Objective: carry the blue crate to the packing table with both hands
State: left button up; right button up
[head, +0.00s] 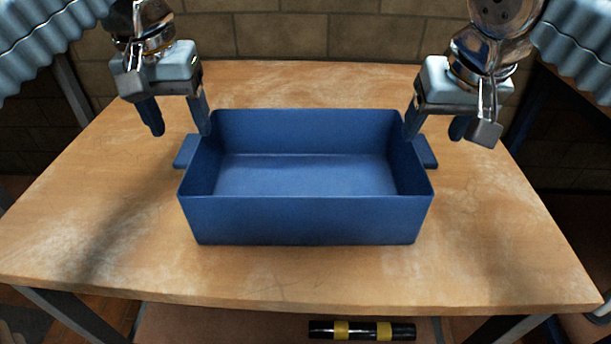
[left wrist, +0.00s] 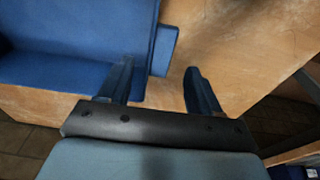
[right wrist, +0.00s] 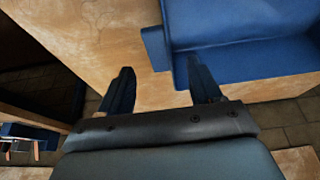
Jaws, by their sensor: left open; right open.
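The blue crate (head: 305,220) stands upright and empty on a wooden table, with a handle tab on each short side. My left gripper (head: 180,130) is open near the crate's left handle (head: 186,152), its inner finger close to the left wall. In the left wrist view the crate (left wrist: 75,30) and handle (left wrist: 165,50) lie ahead of the parted fingers. My right gripper (head: 434,133) is open near the right handle (head: 428,153). In the right wrist view that handle (right wrist: 155,48) lies just ahead of the fingers, beside the crate (right wrist: 245,62). Nothing is between either pair of fingers.
The wooden table (head: 480,260) has bare room around the crate. A brick wall (head: 330,35) stands behind it. A black cylinder with yellow bands (head: 362,330) lies on a lower shelf under the front edge. The packing table cannot be identified.

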aim_at(189, 147)
pick_arm(q)
jog(key=f, duration=0.4)
jog(key=w+f, duration=0.1)
jog(key=f, duration=0.1)
pick_arm(e)
jog(key=x, duration=0.6)
jog(key=shift+w, duration=0.1)
pick_arm(q)
grip_shut()
pick_arm(e)
grip_shut()
